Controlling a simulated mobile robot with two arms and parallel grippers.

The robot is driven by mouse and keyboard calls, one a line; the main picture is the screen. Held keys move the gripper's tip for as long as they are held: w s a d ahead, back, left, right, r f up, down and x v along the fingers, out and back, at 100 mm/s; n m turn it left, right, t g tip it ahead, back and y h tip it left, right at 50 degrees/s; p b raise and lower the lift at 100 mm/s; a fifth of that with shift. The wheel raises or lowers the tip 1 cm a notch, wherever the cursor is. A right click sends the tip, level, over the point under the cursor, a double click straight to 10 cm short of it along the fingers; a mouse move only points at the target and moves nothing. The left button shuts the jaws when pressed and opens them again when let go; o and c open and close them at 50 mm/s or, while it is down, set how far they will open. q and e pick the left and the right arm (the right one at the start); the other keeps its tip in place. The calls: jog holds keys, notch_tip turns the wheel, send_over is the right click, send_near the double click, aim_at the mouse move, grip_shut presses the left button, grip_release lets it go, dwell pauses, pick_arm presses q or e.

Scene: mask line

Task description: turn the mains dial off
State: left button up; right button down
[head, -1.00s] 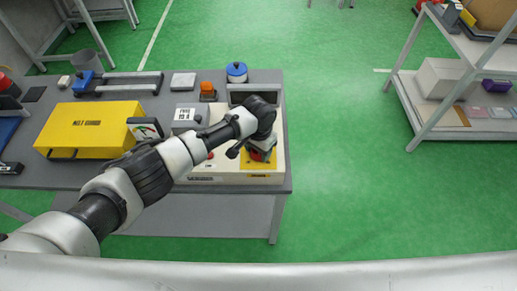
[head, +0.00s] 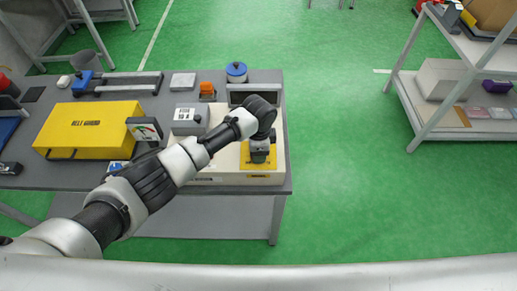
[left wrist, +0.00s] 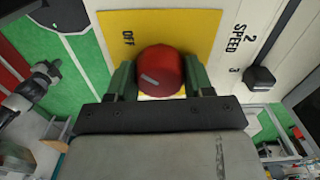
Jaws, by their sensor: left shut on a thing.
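The mains dial (left wrist: 162,70) is a round red knob with a short pale mark on its face. It sits on a yellow plate (left wrist: 206,30) with the word OFF printed on it; the mark lies slanted and does not clearly line up with that word. My left gripper (left wrist: 160,82) is shut on the dial, one finger on each side. In the head view my left gripper (head: 259,150) points down over the yellow plate (head: 259,176) on the cream control box (head: 218,178), and hides the dial. My right gripper is not in view.
A black knob (left wrist: 260,77) beside SPEED numbers is near the plate. On the grey bench are a yellow BELT GUARD cover (head: 88,125), a gauge (head: 144,129), an orange lamp (head: 207,91) and a blue round item (head: 236,71).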

pick_arm(q)
jog(key=shift+m, duration=0.6)
jog(key=o, duration=0.9)
jog(key=shift+r, duration=0.15)
notch_tip(320, 180, up, 11)
jog(key=shift+f+b, duration=0.2)
jog(key=shift+b, duration=0.65)
